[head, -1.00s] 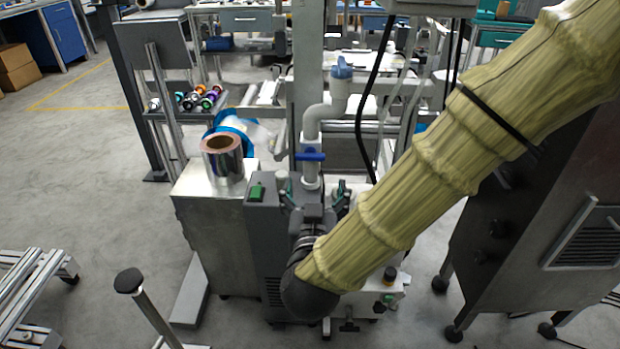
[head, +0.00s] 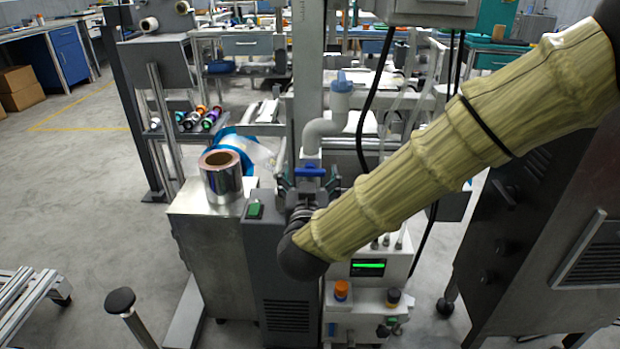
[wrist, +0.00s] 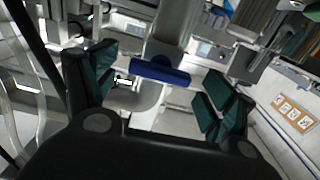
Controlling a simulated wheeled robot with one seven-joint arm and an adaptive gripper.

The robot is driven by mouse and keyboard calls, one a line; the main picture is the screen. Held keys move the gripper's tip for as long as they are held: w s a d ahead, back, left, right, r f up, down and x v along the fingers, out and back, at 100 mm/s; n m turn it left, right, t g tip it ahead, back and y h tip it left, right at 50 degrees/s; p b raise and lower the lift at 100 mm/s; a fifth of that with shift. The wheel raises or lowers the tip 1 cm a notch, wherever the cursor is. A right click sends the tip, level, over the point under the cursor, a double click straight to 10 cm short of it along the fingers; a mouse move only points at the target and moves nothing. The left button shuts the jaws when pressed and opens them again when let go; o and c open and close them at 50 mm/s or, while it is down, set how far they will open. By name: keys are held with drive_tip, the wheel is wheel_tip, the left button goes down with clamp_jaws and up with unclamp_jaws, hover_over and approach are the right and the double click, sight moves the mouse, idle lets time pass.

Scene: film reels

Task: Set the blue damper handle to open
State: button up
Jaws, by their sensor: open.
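The blue damper handle (head: 310,171) is a short bar lying crosswise on the white vertical pipe (head: 311,154). In the wrist view the blue handle (wrist: 160,71) lies between and beyond the fingertips, tilted slightly. My gripper (head: 308,186) is open, with a dark green-padded finger on each side of the pipe, just below or level with the handle in the head view. In the wrist view my gripper (wrist: 162,88) shows clear gaps to the handle on both sides. I see no contact. The exact distance in depth is hard to tell.
A shiny film roll (head: 221,178) stands on the metal cabinet (head: 205,215) left of the pipe. A white unit with a green display (head: 368,267) stands to the right. A black cable (head: 372,95) hangs right of the pipe. A dark machine (head: 535,235) stands far right.

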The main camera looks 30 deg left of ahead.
drive_tip(key=shift+w+a, duration=0.25)
drive_tip(key=shift+w, duration=0.15)
drive_tip(key=c, duration=1)
